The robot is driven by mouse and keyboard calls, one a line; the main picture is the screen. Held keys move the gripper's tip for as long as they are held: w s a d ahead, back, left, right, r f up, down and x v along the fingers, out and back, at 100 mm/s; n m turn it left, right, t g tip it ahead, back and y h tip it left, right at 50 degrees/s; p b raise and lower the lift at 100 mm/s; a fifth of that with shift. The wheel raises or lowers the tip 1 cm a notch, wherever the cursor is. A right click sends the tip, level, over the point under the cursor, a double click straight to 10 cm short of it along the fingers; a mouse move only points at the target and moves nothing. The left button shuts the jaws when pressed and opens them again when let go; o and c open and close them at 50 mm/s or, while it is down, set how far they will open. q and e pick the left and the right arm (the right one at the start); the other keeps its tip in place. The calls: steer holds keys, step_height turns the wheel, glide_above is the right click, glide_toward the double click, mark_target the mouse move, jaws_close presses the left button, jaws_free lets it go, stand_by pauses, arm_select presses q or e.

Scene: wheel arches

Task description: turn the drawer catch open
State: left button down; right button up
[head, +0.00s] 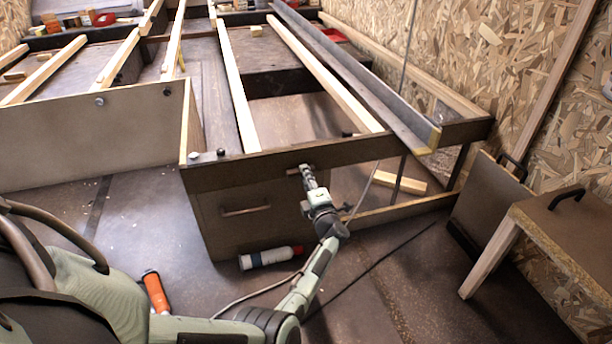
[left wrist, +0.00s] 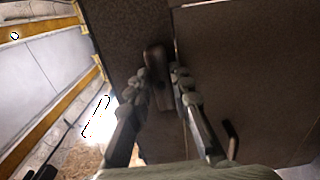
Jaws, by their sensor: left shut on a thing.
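The drawer catch (head: 293,171) is a small brown bar on the dark front rail above the drawer front (head: 232,228). My left gripper (head: 304,172) reaches it from the front, at the drawer's upper right. In the left wrist view the catch (left wrist: 156,62) stands between the two fingertips of my left gripper (left wrist: 162,88), which is shut on it. The fingers partly hide the catch, and its exact angle is hard to tell. The drawer has a bar handle (head: 246,210), also visible in the left wrist view (left wrist: 231,138). The drawer looks closed. My right gripper is out of view.
A white can with a red cap (head: 270,257) lies on the floor below the drawer. An orange object (head: 155,292) lies nearer, beside my arm. A wooden-legged table (head: 560,215) stands at the right. Floor between is mostly clear, crossed by a cable.

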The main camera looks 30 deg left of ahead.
arm_select(q)
steer(key=shift+f+m, duration=0.1)
steer(key=shift+m, duration=0.3)
steer(key=c, duration=1.4)
jaws_free()
steer(key=shift+o, duration=0.2)
